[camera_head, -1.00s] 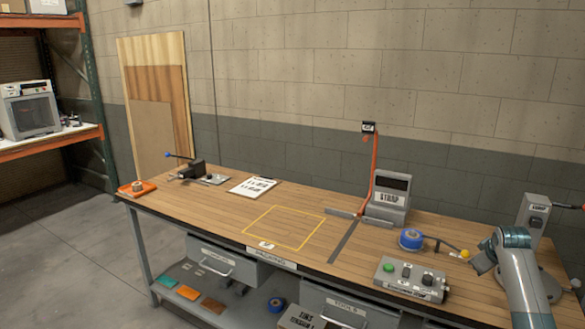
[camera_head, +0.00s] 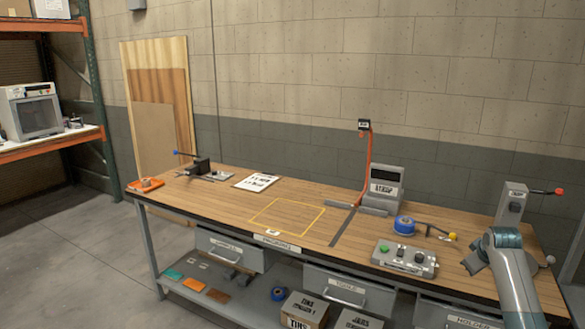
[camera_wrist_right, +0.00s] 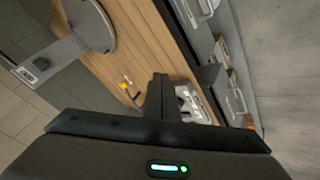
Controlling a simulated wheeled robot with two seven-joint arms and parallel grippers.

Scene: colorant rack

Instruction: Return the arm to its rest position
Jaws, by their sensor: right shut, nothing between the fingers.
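My right arm (camera_head: 512,277) comes in from the lower right of the head view. Its gripper (camera_head: 474,263) is near the right end of the workbench (camera_head: 225,190), and its height above the top is hard to judge. In the right wrist view the dark fingers of the right gripper (camera_wrist_right: 160,90) are shut with nothing between them. The bench and the grey control box (camera_wrist_right: 190,104) lie beyond them. My left gripper is in neither view.
A control box (camera_head: 405,258), a blue tape roll (camera_head: 404,225) and a grey scale-like unit (camera_head: 384,188) stand on the bench. A grey post (camera_head: 511,204) is behind my right arm. The yellow-outlined area (camera_head: 288,217) is empty.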

